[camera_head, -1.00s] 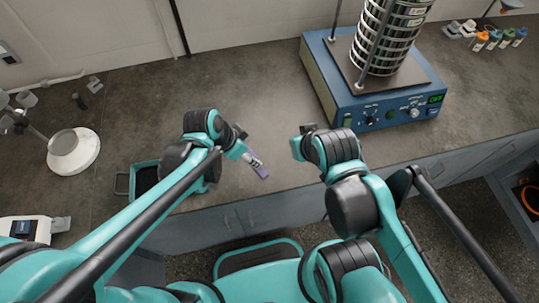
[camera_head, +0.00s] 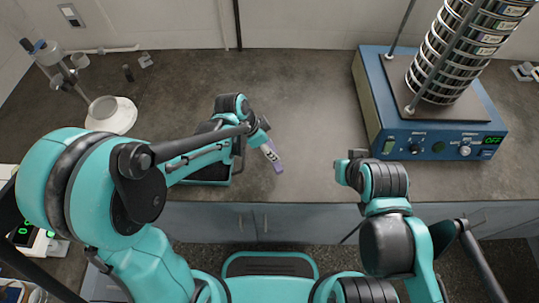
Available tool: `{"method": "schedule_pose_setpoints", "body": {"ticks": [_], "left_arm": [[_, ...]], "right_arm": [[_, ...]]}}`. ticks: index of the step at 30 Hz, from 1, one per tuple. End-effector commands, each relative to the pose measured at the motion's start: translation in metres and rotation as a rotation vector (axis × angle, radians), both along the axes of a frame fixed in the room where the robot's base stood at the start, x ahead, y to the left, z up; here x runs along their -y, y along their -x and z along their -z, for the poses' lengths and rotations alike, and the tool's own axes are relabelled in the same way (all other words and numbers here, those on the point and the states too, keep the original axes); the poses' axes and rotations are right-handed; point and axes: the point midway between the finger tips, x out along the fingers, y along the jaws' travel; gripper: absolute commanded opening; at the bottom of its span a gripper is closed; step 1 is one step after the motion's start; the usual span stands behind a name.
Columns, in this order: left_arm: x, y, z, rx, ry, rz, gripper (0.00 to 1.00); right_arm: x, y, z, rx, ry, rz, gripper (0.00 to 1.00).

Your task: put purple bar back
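The blue sieve shaker (camera_head: 398,108) stands at the right, with a stack of metal sieves (camera_head: 465,50) between upright rods. Its display reads OFF.
A teal tray (camera_head: 208,182) sits behind my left arm, partly hidden. A white round-based device (camera_head: 112,115) stands at the far left, and a white instrument (camera_head: 45,243) at the lower left. The counter (camera_head: 305,95) between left arm and shaker is clear.

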Motion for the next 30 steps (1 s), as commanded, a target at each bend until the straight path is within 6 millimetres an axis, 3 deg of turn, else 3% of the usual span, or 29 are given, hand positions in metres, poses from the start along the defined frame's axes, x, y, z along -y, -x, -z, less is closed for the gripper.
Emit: {"method": "schedule_pose_setpoints", "body": {"ticks": [7, 19, 20, 22, 30], "left_arm": [[0.0, 0.0, 0.037, 0.0, 0.0, 0.0, 0.21], [0.0, 0.001, 0.042, 0.0, 0.0, 0.0, 0.21], [0.0, 0.001, 0.041, 0.0, 0.0, 0.0, 0.56], [0.0, 0.001, 0.04, 0.0, 0.0, 0.0, 0.72], [0.0, 0.001, 0.04, 0.0, 0.0, 0.0, 0.72]], "right_arm": [[0.0, 0.0, 0.021, 0.0, 0.0, 0.0, 0.0], [0.0, 0.0, 0.023, 0.0, 0.0, 0.0, 0.0], [0.0, 0.0, 0.023, 0.0, 0.0, 0.0, 0.0], [0.0, 0.0, 0.022, 0.0, 0.0, 0.0, 0.0], [0.0, 0.0, 0.022, 0.0, 0.0, 0.0, 0.0]]}}
